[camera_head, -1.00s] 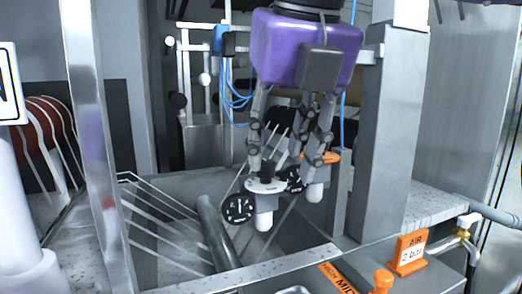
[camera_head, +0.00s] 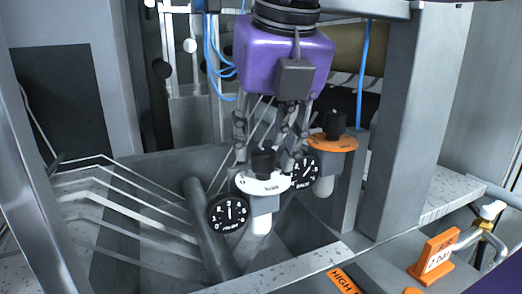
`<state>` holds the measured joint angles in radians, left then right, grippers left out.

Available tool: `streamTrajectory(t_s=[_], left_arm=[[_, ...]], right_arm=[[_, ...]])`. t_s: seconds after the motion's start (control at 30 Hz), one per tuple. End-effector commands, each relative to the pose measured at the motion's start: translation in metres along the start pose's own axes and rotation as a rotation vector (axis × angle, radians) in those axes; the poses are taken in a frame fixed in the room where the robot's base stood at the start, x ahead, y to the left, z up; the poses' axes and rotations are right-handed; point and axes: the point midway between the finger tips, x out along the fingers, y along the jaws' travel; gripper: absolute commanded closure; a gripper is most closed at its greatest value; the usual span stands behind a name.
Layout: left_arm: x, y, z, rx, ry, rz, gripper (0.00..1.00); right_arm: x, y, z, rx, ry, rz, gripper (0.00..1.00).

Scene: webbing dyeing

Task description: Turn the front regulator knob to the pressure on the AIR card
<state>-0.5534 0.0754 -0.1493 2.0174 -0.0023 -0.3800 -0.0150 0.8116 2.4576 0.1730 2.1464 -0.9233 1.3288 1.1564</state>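The front regulator has a black knob (camera_head: 263,161) on a white dial plate (camera_head: 264,183), with a round black gauge (camera_head: 228,213) at its left. The gauge's needle points roughly upward; its exact reading is too small to tell. My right gripper (camera_head: 267,157), with a purple body, hangs above the front regulator. Its fingers are spread on the left and right of the knob, with gaps visible, so it looks open. The orange AIR card (camera_head: 435,257) stands at the lower right; its white label appears to read 2 bar. My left gripper is out of view.
A rear regulator with an orange plate (camera_head: 333,142) and black knob (camera_head: 335,124) stands just right of my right gripper. Its gauge (camera_head: 303,170) sits between the two regulators. A grey post (camera_head: 397,120) rises at the right. Metal rods and a grey pipe (camera_head: 208,225) lie at the left.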

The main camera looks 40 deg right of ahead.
Motion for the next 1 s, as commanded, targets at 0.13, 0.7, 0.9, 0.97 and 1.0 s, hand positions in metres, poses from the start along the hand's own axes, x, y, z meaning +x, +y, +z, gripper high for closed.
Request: streamTrajectory(t_s=[0.13,0.7,0.9,0.97,1.0], left_arm=[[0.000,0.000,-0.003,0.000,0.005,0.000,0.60],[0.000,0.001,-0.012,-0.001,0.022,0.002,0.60],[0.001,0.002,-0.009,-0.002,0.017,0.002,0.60],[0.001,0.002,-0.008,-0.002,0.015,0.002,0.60],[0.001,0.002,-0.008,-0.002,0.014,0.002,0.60]], right_arm=[[0.017,0.000,0.000,0.001,0.001,-0.001,0.62],[0.023,0.000,0.000,0.001,-0.001,0.002,0.89],[0.022,0.001,0.001,-0.001,-0.002,0.004,1.00],[0.022,0.001,0.001,-0.006,-0.002,0.007,1.00],[0.022,0.001,0.001,-0.011,-0.003,0.011,1.00]])
